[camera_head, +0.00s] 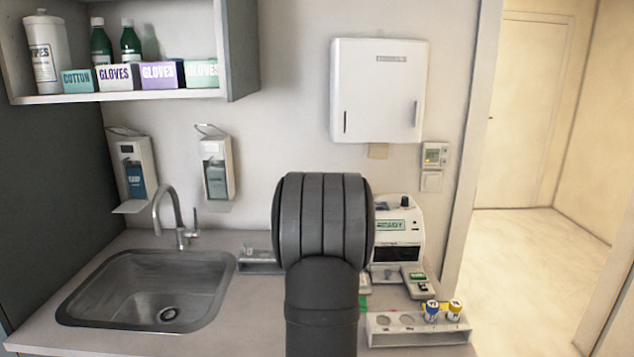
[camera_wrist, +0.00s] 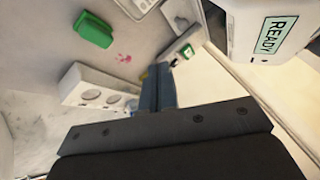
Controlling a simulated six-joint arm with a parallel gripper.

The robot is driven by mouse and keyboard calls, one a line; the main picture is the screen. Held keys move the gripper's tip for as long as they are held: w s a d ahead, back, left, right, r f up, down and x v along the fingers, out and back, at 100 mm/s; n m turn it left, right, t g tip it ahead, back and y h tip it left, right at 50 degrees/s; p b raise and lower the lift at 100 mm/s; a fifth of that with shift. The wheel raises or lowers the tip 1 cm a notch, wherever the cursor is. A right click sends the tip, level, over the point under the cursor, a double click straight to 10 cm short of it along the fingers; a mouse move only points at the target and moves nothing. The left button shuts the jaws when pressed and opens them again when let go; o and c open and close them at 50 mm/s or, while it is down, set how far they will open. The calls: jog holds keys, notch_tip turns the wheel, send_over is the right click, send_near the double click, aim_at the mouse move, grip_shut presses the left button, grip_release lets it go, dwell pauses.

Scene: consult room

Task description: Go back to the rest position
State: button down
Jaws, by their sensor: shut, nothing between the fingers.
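My gripper (camera_wrist: 158,76) shows in the wrist view with its fingers together and nothing between them. It points over the counter, with the white rack on its left and the READY machine at upper right. In the head view my dark arm stands in the middle and hides the gripper. The white rack (camera_head: 392,337) sits at the counter's front right and holds a blue-capped vial (camera_head: 431,311) and a yellow-capped vial (camera_head: 454,309). The rack also shows in the wrist view (camera_wrist: 72,86), with its vial end partly hidden by my gripper.
A white machine (camera_head: 411,224) reading READY stands behind the rack, with a small green-screened device (camera_head: 416,282) before it. A green item (camera_wrist: 93,29) and a pink mark (camera_wrist: 123,57) are on the counter. A sink (camera_head: 150,290) is at left; dispensers and a shelf hang above.

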jog(key=x, duration=0.9)
jog(key=w, duration=0.1)
jog(key=w+d+f, duration=0.1)
jog(key=w+d, duration=0.1)
jog(key=shift+w+d+f, duration=0.2)
jog(key=shift+w+f, duration=0.1)
jog(key=shift+w, duration=0.1)
jog(key=s, duration=1)
jog(key=shift+s, duration=0.4)
jog(key=shift+s+a+r, duration=0.15)
jog(key=shift+s+a, duration=0.2)
jog(key=shift+s, duration=0.2)
jog(key=shift+s+a+r, duration=0.15)
jog(key=shift+s+a, duration=0.25)
jog(key=shift+s, duration=0.2)
jog(key=s+a+r+n, duration=0.1)
jog(key=s+a+r, duration=0.1)
jog(key=a+r, duration=0.3)
jog(key=shift+a+r, duration=0.4)
jog(key=shift+r, duration=1.05)
jog(key=shift+d+n, duration=0.1)
jog(key=shift+n, duration=0.2)
